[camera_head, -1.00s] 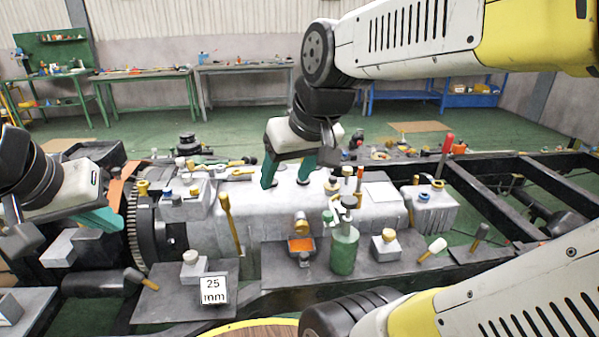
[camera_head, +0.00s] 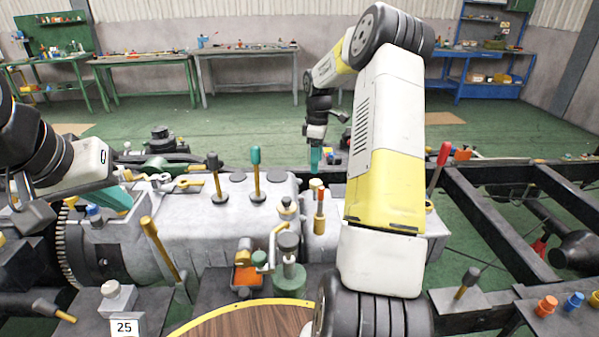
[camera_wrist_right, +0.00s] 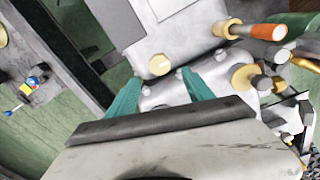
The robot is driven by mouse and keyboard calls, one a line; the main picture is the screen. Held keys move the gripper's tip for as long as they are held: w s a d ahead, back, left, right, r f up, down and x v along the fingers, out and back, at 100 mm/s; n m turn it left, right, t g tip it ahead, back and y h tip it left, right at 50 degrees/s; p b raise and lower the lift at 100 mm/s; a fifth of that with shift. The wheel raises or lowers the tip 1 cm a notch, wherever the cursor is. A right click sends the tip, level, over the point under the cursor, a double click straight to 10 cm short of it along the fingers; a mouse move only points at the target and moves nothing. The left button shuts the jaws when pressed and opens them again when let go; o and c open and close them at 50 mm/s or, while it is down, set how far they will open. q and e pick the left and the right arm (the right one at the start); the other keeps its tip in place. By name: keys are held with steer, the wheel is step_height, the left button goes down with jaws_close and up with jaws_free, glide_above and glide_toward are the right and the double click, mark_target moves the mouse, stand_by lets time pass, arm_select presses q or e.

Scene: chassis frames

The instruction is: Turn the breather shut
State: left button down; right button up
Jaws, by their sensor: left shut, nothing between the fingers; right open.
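My right gripper (camera_head: 316,160) is open, pointing down above the right part of the grey gearbox housing (camera_head: 225,205). A pale yellow cap (camera_head: 316,184) sits just below its fingertips. In the right wrist view my right gripper (camera_wrist_right: 160,78) has its two green fingers apart, with a round yellow cap (camera_wrist_right: 160,65) just beyond the gap; I see no contact. Which fitting is the breather I cannot tell for certain. My left gripper (camera_head: 117,199) is shut and empty at the left, over the housing's left end.
A green-knobbed lever (camera_head: 256,170), a black-knobbed lever (camera_head: 215,175) and a red-handled lever (camera_head: 440,165) stand up from the work. An orange-tipped yellow handle (camera_wrist_right: 262,31) is near the right gripper. My right forearm hides the housing's right part. Dark frame rails (camera_head: 480,215) lie right.

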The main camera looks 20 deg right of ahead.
mark_target(316, 182)
step_height(316, 182, down, 8)
steer(key=shift+f, duration=0.1)
stand_by(0.4)
jaws_close()
